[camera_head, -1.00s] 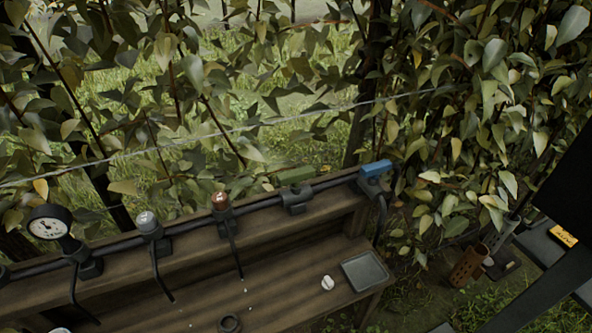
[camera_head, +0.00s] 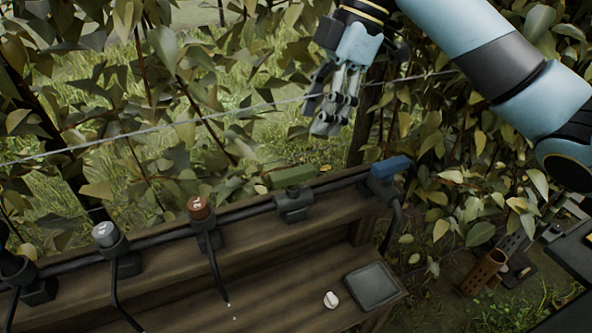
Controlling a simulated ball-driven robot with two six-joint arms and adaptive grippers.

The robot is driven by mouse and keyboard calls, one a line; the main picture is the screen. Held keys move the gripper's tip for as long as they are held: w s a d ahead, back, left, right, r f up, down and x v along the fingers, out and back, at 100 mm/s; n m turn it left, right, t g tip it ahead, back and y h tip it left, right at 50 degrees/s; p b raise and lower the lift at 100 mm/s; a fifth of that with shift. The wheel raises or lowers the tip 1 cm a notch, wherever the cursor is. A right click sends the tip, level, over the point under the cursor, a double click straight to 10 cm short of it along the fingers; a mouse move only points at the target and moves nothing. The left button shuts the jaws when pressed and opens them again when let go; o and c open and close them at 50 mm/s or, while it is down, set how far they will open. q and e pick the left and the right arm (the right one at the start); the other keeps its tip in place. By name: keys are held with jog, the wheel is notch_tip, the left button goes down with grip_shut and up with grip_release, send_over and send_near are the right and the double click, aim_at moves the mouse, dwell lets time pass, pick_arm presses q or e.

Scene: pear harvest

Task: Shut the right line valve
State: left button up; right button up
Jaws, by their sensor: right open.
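The valve with the blue handle (camera_head: 390,167) sits at the right end of the dark pipe on the wooden bench. A second valve with a green handle (camera_head: 293,176) sits to its left on the same pipe. Both handles lie roughly along the pipe. My right gripper (camera_head: 326,117) hangs above and behind the pipe, fingers pointing down, open and empty. In the picture it is above the gap between the two handles and touches neither. My left gripper is out of view.
Left along the pipe (camera_head: 249,214) are a brown-capped fitting (camera_head: 199,208) and a grey-capped one (camera_head: 105,235). A grey tray (camera_head: 373,286) and a small white object (camera_head: 331,299) rest on the bench (camera_head: 270,300). A wire and leaves run behind. A perforated brown tube (camera_head: 484,271) stands right.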

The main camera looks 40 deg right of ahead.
aim_at(293, 171)
jog(key=b+x, duration=0.2)
jog(key=x, duration=0.7)
jog(key=shift+a, duration=0.15)
jog(key=shift+w+a+f, duration=0.1)
jog(key=shift+a+f, duration=0.15)
jog(key=shift+f, duration=0.4)
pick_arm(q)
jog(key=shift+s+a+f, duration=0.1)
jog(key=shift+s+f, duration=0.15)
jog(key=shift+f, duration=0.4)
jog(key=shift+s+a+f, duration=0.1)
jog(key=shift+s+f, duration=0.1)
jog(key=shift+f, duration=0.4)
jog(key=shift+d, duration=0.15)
pick_arm(e)
jog(key=shift+c, duration=0.4)
grip_shut()
